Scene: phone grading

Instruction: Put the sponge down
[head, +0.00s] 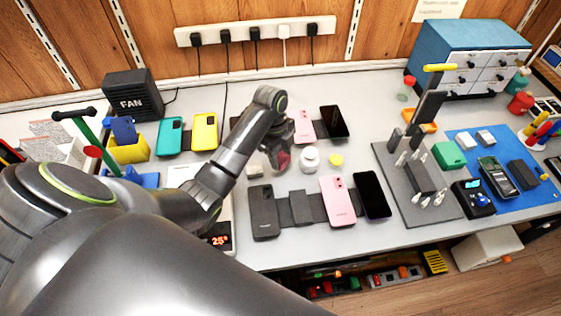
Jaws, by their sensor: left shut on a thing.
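My left gripper (279,152) reaches in from the left over the middle of the table, pointing down. It is shut on a small dark red thing (284,160), which I take to be the sponge; the fingers hide most of it. The held thing is just left of a white round jar (309,158). I cannot tell whether it touches the table. My right gripper is not in view.
A small pale block (255,171) lies left of the gripper. A yellow disc (336,160) lies right of the jar. Phones lie in front, including a pink one (339,201) and a black one (372,194). A grey mat (436,205) lies farther right.

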